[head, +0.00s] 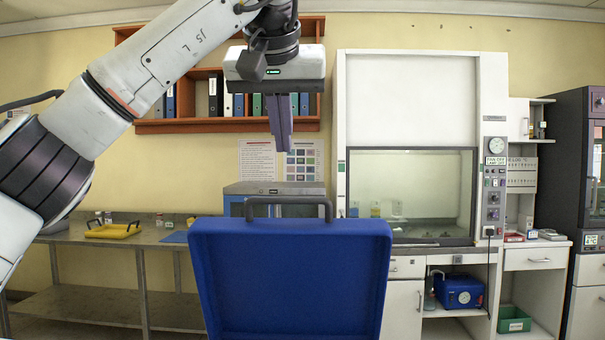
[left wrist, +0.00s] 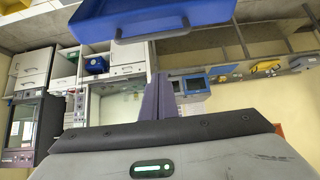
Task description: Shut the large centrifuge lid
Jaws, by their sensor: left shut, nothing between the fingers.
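The large centrifuge lid (head: 290,282) is a blue, shallow, box-like panel. It stands raised and upright in the lower middle of the head view, with a grey bar handle (head: 288,201) along its top edge. The lid (left wrist: 150,15) and its handle also show at the top of the left wrist view. My left gripper (head: 284,146) points down above the handle, apart from it, with its fingers shut and empty. The fingers (left wrist: 158,84) show near the middle of the left wrist view. The centrifuge body is out of view. My right gripper is not in view.
A white fume hood (head: 405,95) stands behind on the right. A steel bench (head: 130,238) with a yellow tray (head: 113,231) is on the left. A wooden shelf of binders (head: 185,126) hangs on the back wall. The air around the handle looks clear.

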